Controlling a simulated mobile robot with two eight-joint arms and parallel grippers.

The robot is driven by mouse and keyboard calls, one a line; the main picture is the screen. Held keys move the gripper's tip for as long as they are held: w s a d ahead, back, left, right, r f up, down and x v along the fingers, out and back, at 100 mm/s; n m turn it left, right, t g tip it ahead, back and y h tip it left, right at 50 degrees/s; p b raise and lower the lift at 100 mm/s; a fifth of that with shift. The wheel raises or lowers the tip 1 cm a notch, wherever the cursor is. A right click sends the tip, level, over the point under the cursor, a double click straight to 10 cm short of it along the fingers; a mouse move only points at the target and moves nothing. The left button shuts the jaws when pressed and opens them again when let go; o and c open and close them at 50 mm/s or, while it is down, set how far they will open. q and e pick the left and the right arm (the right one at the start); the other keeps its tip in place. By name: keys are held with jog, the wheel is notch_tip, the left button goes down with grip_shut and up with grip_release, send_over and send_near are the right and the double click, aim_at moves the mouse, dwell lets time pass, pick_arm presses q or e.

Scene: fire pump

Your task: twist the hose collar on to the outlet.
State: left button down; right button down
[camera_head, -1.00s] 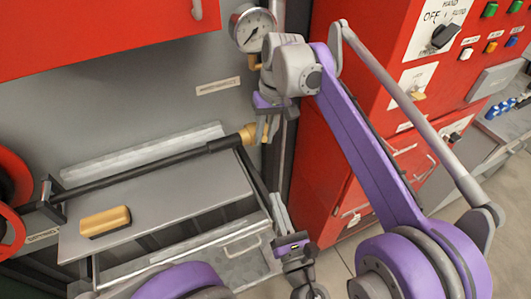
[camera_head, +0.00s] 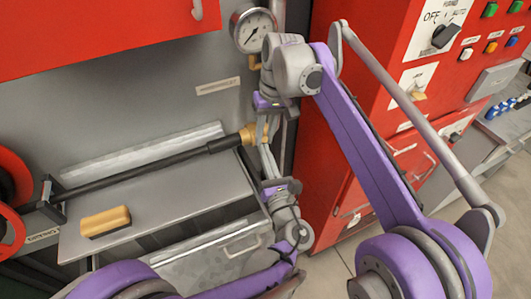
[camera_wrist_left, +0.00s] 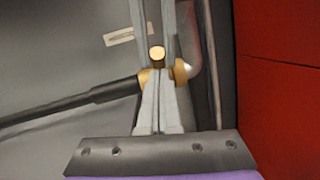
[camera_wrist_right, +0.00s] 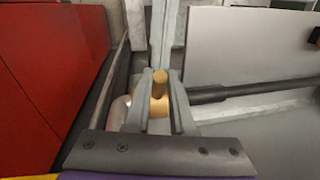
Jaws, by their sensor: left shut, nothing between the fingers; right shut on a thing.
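The brass hose collar (camera_head: 247,134) is at the right end of the black hose (camera_head: 140,168). In the right wrist view, my right gripper (camera_wrist_right: 160,88) is shut on the collar, with a round brass lug (camera_wrist_right: 159,84) showing between its fingers. My left gripper (camera_head: 265,150) reaches up from below, its fingers together and empty, close against the collar; in the left wrist view the collar (camera_wrist_left: 181,72) shows behind its fingertips. The pale metal outlet (camera_wrist_right: 118,113) meets the collar's far side. The fingers hide most of the joint, so I cannot tell how far it is engaged.
A pressure gauge (camera_head: 254,30) is above the grippers. A grey shelf (camera_head: 170,205) with a yellow-topped block (camera_head: 105,222) is below the hose. A red hose reel (camera_head: 12,185) is at the left. Red control cabinets (camera_head: 335,160) stand close on the right.

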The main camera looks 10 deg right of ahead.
pick_arm(q)
jog(key=shift+r, duration=0.1)
jog(key=shift+w+r, duration=0.35)
jog(key=shift+r, duration=0.25)
pick_arm(e)
jog(key=shift+s+f, duration=0.1)
jog(key=c, duration=0.8)
grip_release()
pick_arm(q)
jog(key=shift+a, duration=0.15)
pick_arm(e)
jog(key=shift+o, duration=0.2)
